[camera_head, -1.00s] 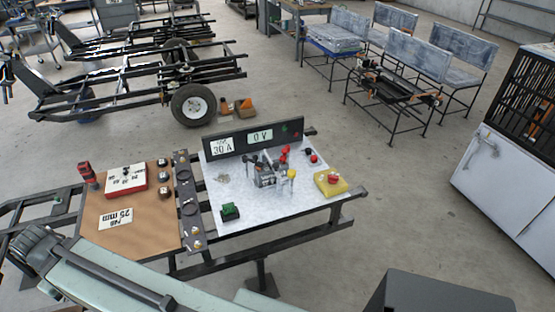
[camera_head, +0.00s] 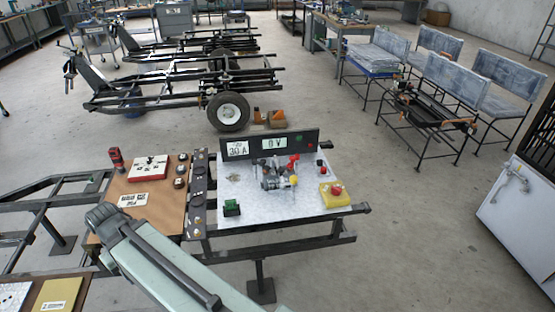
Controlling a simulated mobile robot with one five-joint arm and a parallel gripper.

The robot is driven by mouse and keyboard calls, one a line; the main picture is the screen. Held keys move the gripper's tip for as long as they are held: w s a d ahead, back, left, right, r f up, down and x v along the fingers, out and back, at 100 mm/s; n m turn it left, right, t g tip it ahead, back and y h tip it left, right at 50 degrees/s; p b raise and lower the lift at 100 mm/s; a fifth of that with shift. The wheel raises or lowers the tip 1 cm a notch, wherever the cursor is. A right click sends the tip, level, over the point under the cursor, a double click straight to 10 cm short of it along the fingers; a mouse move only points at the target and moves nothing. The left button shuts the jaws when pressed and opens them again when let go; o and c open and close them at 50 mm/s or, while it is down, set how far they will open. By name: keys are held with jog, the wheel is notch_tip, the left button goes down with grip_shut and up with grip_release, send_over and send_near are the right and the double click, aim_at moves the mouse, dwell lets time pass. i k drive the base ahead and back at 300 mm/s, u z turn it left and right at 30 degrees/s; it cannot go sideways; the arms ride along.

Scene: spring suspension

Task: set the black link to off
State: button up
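A white-topped panel (camera_head: 247,202) on a dark frame stands at the middle of the view. It carries a cluster of grey, red and yellow-capped parts (camera_head: 275,179). Small black and red knobs (camera_head: 321,168) sit at its back right. I cannot tell which dark part is the black link, or how it is set. A dark upright board (camera_head: 308,143) behind them shows "30 A" and "0 V". My light green arm reaches up from the bottom toward the left of the panel. My gripper does not show.
A yellow box with a red button (camera_head: 332,195) and a green block (camera_head: 232,208) are on the panel. To its left, a brown board (camera_head: 147,213) holds a red-and-white box (camera_head: 149,167) and a white sign.

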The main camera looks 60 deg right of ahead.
aim_at(255, 162)
jog(key=z, duration=0.3)
jog(key=i, duration=1)
